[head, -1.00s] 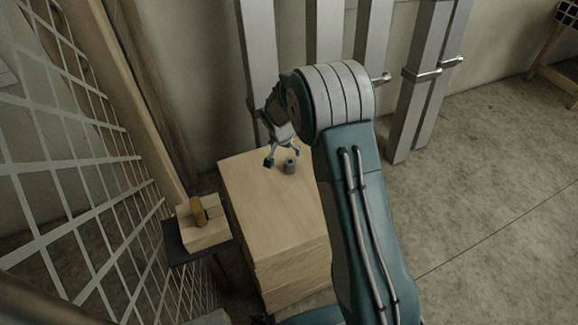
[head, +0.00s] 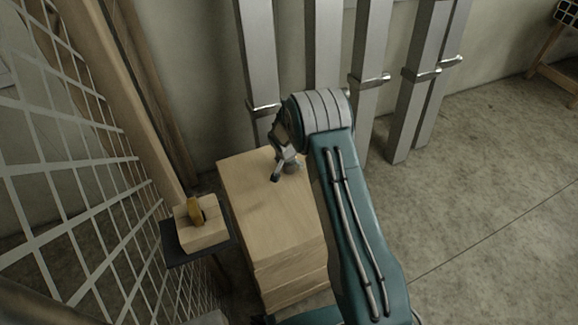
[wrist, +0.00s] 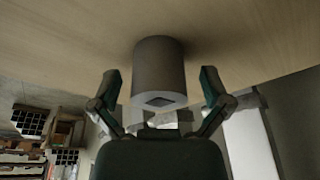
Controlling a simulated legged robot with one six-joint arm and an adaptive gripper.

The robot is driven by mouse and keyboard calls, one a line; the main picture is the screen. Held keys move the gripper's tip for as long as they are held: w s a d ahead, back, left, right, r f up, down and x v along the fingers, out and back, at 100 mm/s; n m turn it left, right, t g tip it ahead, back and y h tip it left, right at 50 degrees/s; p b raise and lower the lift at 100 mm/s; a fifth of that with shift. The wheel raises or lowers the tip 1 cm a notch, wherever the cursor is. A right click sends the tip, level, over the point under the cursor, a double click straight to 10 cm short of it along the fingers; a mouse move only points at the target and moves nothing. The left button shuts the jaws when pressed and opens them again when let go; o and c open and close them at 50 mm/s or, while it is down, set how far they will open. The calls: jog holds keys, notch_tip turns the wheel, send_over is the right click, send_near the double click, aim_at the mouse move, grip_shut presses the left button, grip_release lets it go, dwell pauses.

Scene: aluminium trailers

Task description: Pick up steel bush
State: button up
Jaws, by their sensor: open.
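The steel bush (wrist: 158,72) is a grey cylinder standing on the wooden block top; the wrist view shows it upside down, centred between the fingers. In the head view the bush (head: 292,167) is partly hidden by my gripper. My gripper (head: 284,172) is low over the top of the wooden block. In the wrist view my gripper (wrist: 160,88) is open, with one finger on each side of the bush and a visible gap on both sides. I cannot tell how far down the fingers reach along it.
The wooden block (head: 262,215) has a bare top in front of the bush. A small dark stand (head: 180,253) at left holds a wooden piece with a yellow part (head: 195,210). A wire mesh panel (head: 70,200) is further left. Metal posts (head: 365,60) stand behind.

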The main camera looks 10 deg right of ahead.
grip_shut()
jog(key=shift+r, duration=0.1)
